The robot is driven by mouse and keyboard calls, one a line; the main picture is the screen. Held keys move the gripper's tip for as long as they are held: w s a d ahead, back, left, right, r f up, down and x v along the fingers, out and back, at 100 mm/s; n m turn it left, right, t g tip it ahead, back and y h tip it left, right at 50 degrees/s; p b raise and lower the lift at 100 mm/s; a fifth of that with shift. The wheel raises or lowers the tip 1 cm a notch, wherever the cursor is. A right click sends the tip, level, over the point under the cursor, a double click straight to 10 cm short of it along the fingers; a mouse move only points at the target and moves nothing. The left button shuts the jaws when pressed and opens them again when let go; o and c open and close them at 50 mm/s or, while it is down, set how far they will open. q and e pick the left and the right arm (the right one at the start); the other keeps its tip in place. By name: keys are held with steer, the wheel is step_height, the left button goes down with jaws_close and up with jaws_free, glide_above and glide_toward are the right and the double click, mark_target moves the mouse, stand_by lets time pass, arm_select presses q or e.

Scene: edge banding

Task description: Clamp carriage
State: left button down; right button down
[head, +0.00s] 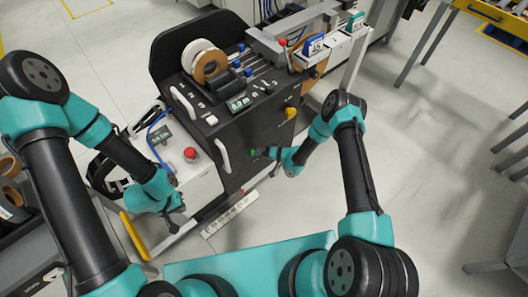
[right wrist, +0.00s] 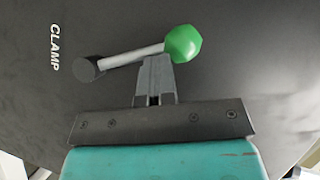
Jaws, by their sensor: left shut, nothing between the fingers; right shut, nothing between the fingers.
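The clamp lever is a grey rod (right wrist: 130,57) with a faceted green knob (right wrist: 183,43) on a dark pivot (right wrist: 88,69). In the right wrist view it sits on a black panel beside the word CLAMP. The green knob also shows in the head view (head: 253,152), low on the machine's front. My right gripper (right wrist: 155,63) is shut and empty, its tips at the rod just beside the knob; I cannot tell whether they touch. In the head view it is by the panel (head: 264,153). My left gripper (head: 176,212) is shut and empty, in front of the white cabinet.
The black machine (head: 228,125) carries a tape roll (head: 208,62), white handles, a yellow knob (head: 291,112) and a red-knobbed lever (head: 283,42). A red emergency button (head: 191,154) tops the white cabinet (head: 205,180) between my arms.

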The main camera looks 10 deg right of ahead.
steer(key=shift+a, duration=0.1)
stand_by(0.3)
steer(key=shift+w+d+r, duration=0.1)
steer(key=shift+d+r, duration=0.1)
steer(key=shift+d, duration=0.15)
steer(key=w+r+v, duration=0.1)
steer(key=v, duration=1.1)
steer(key=shift+w+d+r, duration=0.2)
steer(key=shift+w+d, duration=0.15)
steer(key=shift+d, duration=0.1)
steer(key=shift+r, duration=0.1)
steer(key=s+r+g+h, duration=0.3)
steer(key=s+r+h, duration=0.1)
steer(key=s, duration=0.7)
steer(key=s+r+g+h, duration=0.3)
steer(key=s+r+h, duration=0.2)
steer(key=s, duration=0.6)
steer(key=shift+s+a+r+g, duration=0.2)
steer(key=shift+a+r+g, duration=0.2)
steer(key=shift+r, duration=0.5)
